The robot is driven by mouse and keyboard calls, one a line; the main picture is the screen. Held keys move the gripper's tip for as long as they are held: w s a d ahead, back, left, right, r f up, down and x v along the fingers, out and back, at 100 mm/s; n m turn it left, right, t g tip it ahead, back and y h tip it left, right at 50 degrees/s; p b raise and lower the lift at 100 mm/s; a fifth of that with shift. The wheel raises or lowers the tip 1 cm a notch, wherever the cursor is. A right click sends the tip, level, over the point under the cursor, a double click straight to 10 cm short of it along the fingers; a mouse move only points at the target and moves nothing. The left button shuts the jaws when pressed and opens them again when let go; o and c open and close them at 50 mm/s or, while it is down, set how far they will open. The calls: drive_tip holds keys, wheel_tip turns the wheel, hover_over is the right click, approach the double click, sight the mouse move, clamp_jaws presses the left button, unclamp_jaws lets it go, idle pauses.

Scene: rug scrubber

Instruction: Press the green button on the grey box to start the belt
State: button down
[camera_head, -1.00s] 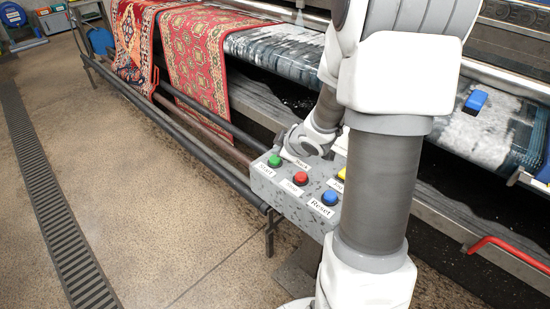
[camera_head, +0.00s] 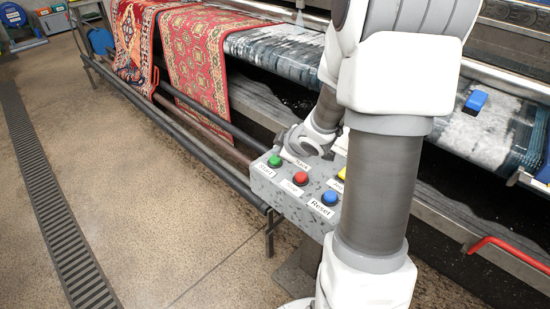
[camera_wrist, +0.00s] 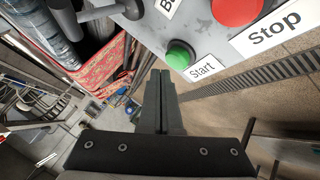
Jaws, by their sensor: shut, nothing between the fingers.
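The grey box (camera_head: 262,184) stands in front of the machine in the head view. Its green button (camera_head: 275,161), labelled Start, is at the far left corner of its top. In the wrist view the green button (camera_wrist: 181,54) lies just beyond and slightly right of the fingertips of my gripper (camera_wrist: 160,75). My gripper is shut and empty, and appears close to the button; I cannot tell whether it touches. In the head view my wrist is above the back of the box and the fingers are hidden.
A red Stop button (camera_head: 300,179), a blue Reset button (camera_head: 330,198) and a partly hidden yellow button (camera_head: 342,173) share the box top. A black knob or lever (camera_wrist: 132,8) shows in the wrist view. Red rugs (camera_head: 200,60) hang over the machine behind. Open floor lies left.

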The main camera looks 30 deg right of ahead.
sight(278, 161)
drive_tip(key=shift+f, duration=0.1)
idle(0.3)
drive_tip(key=shift+f+b, duration=0.35)
drive_tip(key=shift+f+b, duration=0.45)
drive_tip(key=shift+f, duration=0.1)
idle(0.6)
drive_tip(key=shift+r, duration=0.1)
drive_tip(key=shift+r+p, duration=0.85)
drive_tip(key=shift+p, duration=0.15)
drive_tip(key=shift+r, duration=0.1)
wheel_tip(278, 161, up, 5)
drive_tip(key=p, duration=0.5)
